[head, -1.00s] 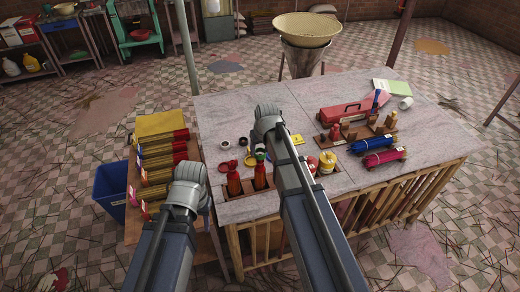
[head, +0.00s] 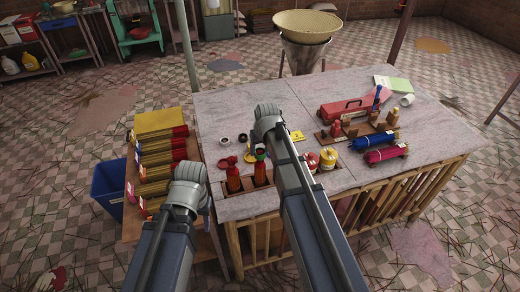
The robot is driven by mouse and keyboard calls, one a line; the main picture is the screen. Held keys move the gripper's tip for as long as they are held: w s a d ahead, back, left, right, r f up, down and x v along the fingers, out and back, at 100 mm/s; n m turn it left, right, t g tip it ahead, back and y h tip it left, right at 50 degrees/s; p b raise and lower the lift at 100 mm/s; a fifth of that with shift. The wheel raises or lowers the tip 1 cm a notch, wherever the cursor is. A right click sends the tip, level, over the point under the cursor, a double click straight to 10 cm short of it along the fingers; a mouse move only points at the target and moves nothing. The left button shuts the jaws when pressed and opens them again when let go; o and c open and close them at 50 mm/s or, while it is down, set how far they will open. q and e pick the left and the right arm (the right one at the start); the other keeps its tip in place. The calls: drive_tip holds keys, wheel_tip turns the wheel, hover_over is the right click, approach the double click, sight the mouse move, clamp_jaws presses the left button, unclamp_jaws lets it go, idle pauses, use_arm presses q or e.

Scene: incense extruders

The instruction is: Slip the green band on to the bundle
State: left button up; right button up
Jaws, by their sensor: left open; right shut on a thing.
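A small green ring, which looks like the green band (head: 260,153), shows just below my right gripper (head: 259,142). It is at the top of a dark red upright bundle (head: 260,174) in a slot at the table's front edge. I cannot tell whether the band is around the bundle or only above it. The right gripper is shut on what appears to be this band; my arm hides most of the fingers. A second red bundle (head: 233,181) stands upright to the left. My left gripper (head: 206,212) is open and empty, low beside the table's left front corner.
Black (head: 242,138), white (head: 224,140), red (head: 223,164) and yellow rings lie near the bundles. Red (head: 309,161) and yellow (head: 327,158) jars stand right of my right arm. Blue (head: 374,146) and pink rolls lie farther right.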

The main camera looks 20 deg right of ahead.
sight(260, 152)
drive_tip(key=o, duration=0.9)
drive_tip(key=shift+o, duration=0.2)
drive_tip(key=shift+r+p, duration=3.55)
drive_tip(key=shift+f, duration=0.1)
drive_tip(key=s+a+f+n+g+b, duration=0.1)
drive_tip(key=s+a+f+b, duration=0.2)
drive_tip(key=s, duration=0.5)
drive_tip(key=s+a+f+n+g+h+b, duration=0.1)
drive_tip(key=s+a+f+b, duration=0.3)
drive_tip(key=s, duration=0.4)
drive_tip(key=s+a+f+n+g+b, duration=0.1)
drive_tip(key=s+a+f+b, duration=0.3)
drive_tip(key=s+a, duration=0.2)
drive_tip(key=shift+s+a+f+g+h, duration=0.15)
drive_tip(key=shift+s+f+g+h, duration=0.2)
drive_tip(key=shift+s, duration=0.75)
